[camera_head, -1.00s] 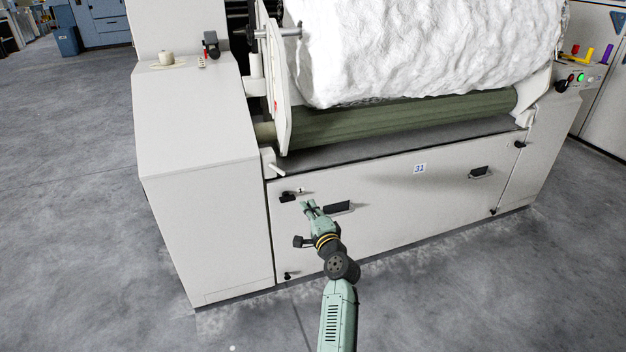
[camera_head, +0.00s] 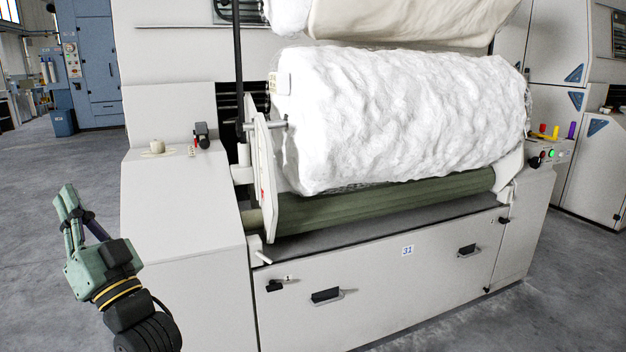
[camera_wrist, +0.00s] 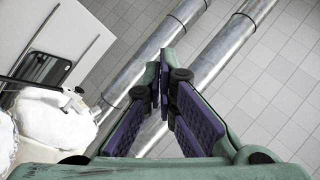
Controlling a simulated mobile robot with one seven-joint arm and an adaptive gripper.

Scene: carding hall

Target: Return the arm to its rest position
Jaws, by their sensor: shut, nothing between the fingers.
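My gripper (camera_head: 68,200) is at the lower left in the head view, pale green with dark joints and a yellow ring at the wrist. It points up and stands left of the machine's side cabinet, apart from it in the picture. In the wrist view my gripper (camera_wrist: 160,88) shows its purple-padded fingers with the tips together and nothing held. The wrist camera faces upward, toward a tiled ceiling (camera_wrist: 270,95) and metal ducts (camera_wrist: 165,60).
The carding machine's front panel (camera_head: 400,290) has black handles and a label 31. A white fibre roll (camera_head: 400,120) lies on a green roller (camera_head: 370,208). The cabinet (camera_head: 185,190) carries small items on top. Grey floor (camera_head: 50,160) at left is open.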

